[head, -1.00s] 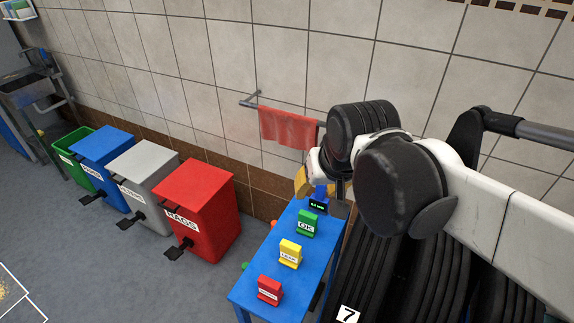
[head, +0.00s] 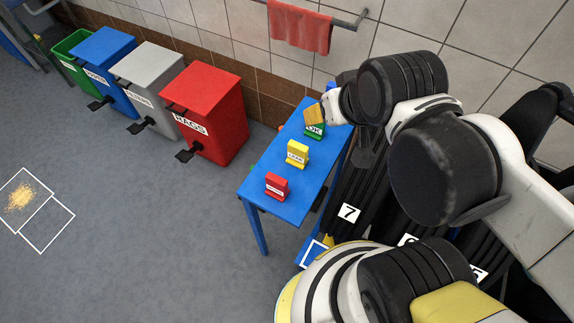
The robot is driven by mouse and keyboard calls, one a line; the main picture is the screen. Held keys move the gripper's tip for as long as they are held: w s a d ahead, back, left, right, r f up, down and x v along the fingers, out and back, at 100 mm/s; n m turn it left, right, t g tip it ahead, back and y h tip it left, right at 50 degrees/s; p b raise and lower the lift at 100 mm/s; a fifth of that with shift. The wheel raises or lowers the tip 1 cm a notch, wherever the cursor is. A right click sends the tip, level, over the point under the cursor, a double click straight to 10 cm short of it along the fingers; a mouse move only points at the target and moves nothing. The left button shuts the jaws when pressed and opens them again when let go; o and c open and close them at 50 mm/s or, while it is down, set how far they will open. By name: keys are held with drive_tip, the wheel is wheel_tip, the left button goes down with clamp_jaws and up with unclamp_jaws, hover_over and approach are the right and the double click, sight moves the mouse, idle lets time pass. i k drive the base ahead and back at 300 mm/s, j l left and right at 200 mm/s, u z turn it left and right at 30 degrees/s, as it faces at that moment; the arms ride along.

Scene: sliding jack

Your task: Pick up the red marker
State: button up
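The red marker (head: 277,187) is a small upright block with a white label, at the near end of the narrow blue table (head: 262,209). Its label is too small to read. A yellow marker (head: 297,154) stands behind it. A green marker labelled OK (head: 315,131) is farther back, its top partly hidden by my gripper (head: 314,113).
Red (head: 205,110), grey (head: 150,78), blue (head: 104,56) and green (head: 72,44) bins line the wall at left. A red cloth (head: 300,27) hangs on a rail above the table. Tyres (head: 362,185) stand right of the table. Floor left of the table is open, with yellow granules (head: 20,196).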

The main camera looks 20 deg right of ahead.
sight(277, 188)
drive_tip(key=k+j+u, duration=0.1)
drive_tip(key=j, duration=0.25)
drive_tip(key=k+j, duration=0.3)
drive_tip(key=k+j+u, duration=0.15)
drive_tip(key=j, duration=0.25)
